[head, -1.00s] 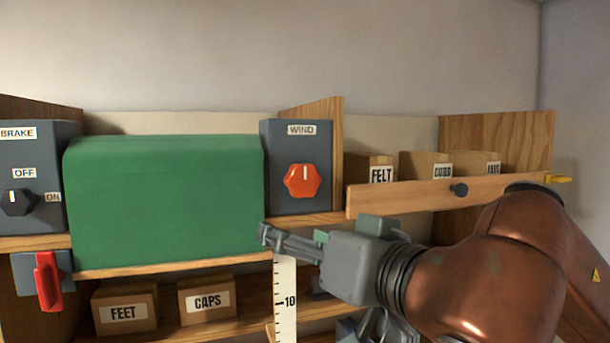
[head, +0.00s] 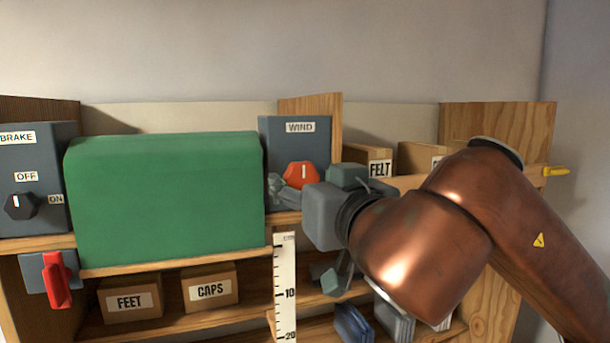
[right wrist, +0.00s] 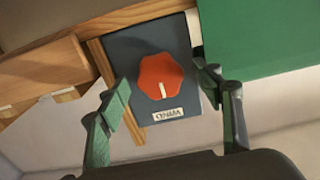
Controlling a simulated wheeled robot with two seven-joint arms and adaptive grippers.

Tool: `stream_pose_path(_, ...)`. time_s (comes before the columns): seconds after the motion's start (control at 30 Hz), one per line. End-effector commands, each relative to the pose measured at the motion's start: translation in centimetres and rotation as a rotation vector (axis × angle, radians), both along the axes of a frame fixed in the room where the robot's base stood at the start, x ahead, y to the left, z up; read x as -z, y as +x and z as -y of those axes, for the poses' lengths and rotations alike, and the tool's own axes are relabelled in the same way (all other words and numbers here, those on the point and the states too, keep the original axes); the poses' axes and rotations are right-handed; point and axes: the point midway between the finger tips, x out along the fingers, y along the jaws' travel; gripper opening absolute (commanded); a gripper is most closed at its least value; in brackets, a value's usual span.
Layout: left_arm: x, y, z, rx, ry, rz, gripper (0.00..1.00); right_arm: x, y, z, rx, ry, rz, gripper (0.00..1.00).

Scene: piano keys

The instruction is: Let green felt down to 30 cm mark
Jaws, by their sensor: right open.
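The green felt (head: 165,200) is a wide roll on the shelf, its lower edge close to the shelf board. The WIND box (head: 285,137) with its red knob (head: 302,174) stands right of it; the knob also shows in the right wrist view (right wrist: 161,77). My right gripper (head: 279,190) is open just in front of the knob; in the right wrist view its fingers (right wrist: 163,95) are on either side of the knob. The ruler (head: 285,275) hangs below, showing 10 and 20; the 30 mark is out of view. The BRAKE box (head: 35,170) has its black knob (head: 20,206). My left gripper is not seen.
A red lever (head: 56,280) sits at the lower left. Boxes labelled FEET (head: 130,301) and CAPS (head: 210,289) stand on the lower shelf. A FELT box (head: 378,160) stands at right, partly behind my right arm.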

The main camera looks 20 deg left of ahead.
Motion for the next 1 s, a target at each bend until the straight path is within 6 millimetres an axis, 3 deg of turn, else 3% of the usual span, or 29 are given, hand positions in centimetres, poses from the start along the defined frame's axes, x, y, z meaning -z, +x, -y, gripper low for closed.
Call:
stream_pose_path(0.2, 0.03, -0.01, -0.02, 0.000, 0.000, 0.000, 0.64, 0.06, 0.02, -0.05, -0.001, 0.000, 0.000, 0.60)
stream_pose_path(0.8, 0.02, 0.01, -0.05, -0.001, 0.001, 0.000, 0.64, 0.02, -0.03, -0.06, -0.001, 0.000, 0.000, 0.19)
stream_pose_path(1.0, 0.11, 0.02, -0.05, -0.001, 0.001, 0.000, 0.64, 0.03, -0.03, -0.05, -0.002, 0.008, -0.004, 0.18)
